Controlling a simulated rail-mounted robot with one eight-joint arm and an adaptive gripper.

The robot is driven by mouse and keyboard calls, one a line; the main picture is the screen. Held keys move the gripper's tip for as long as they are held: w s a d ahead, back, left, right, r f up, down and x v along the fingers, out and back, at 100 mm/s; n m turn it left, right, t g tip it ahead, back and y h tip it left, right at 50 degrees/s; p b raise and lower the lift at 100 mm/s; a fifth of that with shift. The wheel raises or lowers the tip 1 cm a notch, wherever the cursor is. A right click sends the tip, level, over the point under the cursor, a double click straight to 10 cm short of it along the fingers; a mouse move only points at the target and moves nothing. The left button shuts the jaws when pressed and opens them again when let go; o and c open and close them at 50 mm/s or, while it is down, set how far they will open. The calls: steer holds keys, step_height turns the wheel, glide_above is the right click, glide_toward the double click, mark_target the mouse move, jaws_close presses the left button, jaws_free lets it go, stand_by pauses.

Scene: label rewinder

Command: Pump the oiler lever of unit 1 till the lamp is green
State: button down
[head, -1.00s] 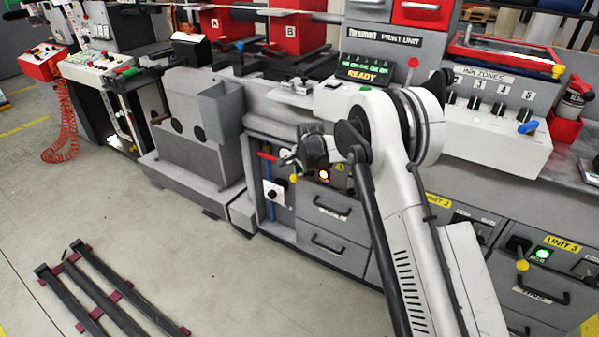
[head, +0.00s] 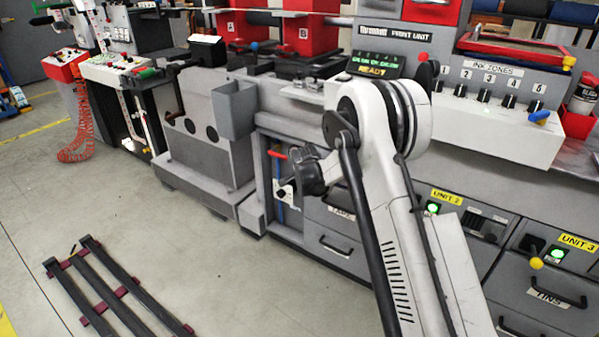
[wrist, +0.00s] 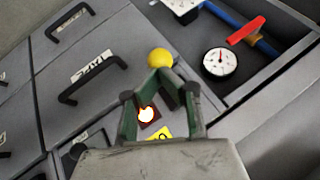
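In the wrist view the yellow ball knob (wrist: 160,58) of an oiler lever lies just beyond the fingertips, its lower edge hidden by them. My gripper (wrist: 161,76) has its two green-padded fingers drawn together at the tips, with no lever shaft visible between them. Whether the tips touch the knob is unclear. The unit's lamp (wrist: 147,113) glows whitish orange in a dark red surround, seen between the fingers. A yellow unit label (wrist: 160,133) is mostly hidden by my gripper. In the head view my dark gripper (head: 288,188) is at the cabinet front and hides this lamp.
A round gauge (wrist: 220,62) and red-handled valve (wrist: 247,30) sit in the recess beside the lever. A drawer handle (wrist: 92,82) projects nearby. In the head view the unit 2 lamp (head: 433,208) and unit 3 lamp (head: 556,255) are green. Floor space lies at front left.

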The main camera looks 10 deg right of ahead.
steer(key=shift+d, duration=0.2)
steer(key=d+p+v, duration=0.1)
steer(key=p+v, duration=0.3)
steer(key=v, duration=1.9)
steer(key=shift+w+r, duration=0.15)
steer(key=shift+r, duration=0.15)
steer(key=shift+d, duration=0.15)
